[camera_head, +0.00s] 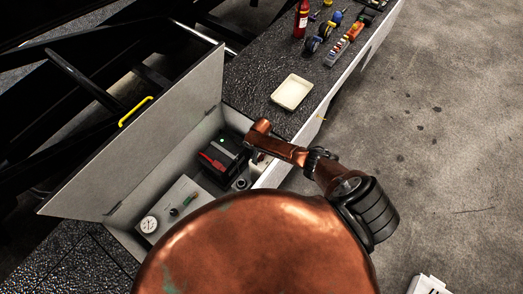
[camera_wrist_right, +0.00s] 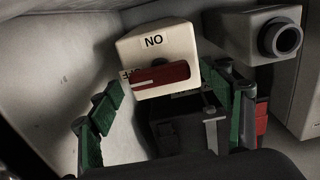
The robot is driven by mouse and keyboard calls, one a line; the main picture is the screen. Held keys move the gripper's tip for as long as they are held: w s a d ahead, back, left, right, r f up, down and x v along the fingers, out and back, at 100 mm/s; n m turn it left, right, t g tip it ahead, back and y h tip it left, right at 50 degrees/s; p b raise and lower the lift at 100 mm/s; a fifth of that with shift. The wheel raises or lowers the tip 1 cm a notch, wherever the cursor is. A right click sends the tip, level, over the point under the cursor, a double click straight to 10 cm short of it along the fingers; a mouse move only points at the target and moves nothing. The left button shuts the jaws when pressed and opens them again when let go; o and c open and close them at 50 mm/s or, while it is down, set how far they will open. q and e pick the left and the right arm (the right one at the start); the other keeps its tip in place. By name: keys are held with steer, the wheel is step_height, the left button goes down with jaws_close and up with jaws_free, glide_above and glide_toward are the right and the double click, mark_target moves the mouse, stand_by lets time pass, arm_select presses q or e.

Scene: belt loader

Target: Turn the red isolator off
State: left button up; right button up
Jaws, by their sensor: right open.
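In the right wrist view, the isolator is a pale box (camera_wrist_right: 185,38) with an upside-down ON label on its upper face. Its red lever (camera_wrist_right: 160,77) lies nearly level across the front and partly covers a second label at its left end. My right gripper (camera_wrist_right: 165,88) is open, its green-padded fingers on either side of the isolator, with nothing held. I cannot tell whether a finger touches it. In the head view, my copper right arm reaches over the open compartment. My left gripper is not in view.
A black battery-like box (camera_head: 226,160) with a red part sits in the compartment, beside a panel with a gauge (camera_head: 149,224). The raised lid (camera_head: 150,120) stands at the left. A cream tray (camera_head: 292,93) and several tools lie on the dark deck. Open floor is at right.

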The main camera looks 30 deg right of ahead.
mark_target(262, 155)
step_height(262, 155, up, 12)
steer(key=shift+f, duration=0.25)
stand_by(0.6)
